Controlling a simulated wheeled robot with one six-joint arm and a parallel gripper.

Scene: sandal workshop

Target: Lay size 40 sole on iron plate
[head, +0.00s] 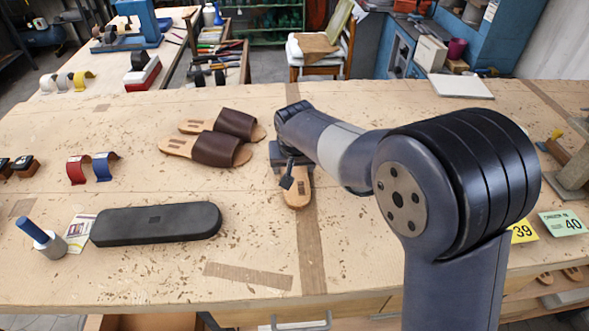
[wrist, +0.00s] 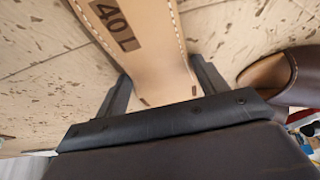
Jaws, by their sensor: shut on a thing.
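The tan sole (head: 297,190) points toward me below my gripper (head: 284,163), right of the finished sandals. In the wrist view, the sole (wrist: 150,60) carries a dark "40 L" mark and has stitching along its edge. It lies between the two dark fingers of my gripper (wrist: 163,85), which is shut on it. I cannot tell whether the sole touches the bench. A long black slab (head: 155,222) with rounded ends lies on the bench at front left; it may be the iron plate, but I cannot tell its material.
Brown-strapped sandals (head: 215,145) lie just left of my gripper. Red (head: 77,170) and blue (head: 104,166) curved straps and a blue-handled tool (head: 40,237) are further left. Cards marked 39 (head: 523,232) and 40 (head: 562,223) are at right.

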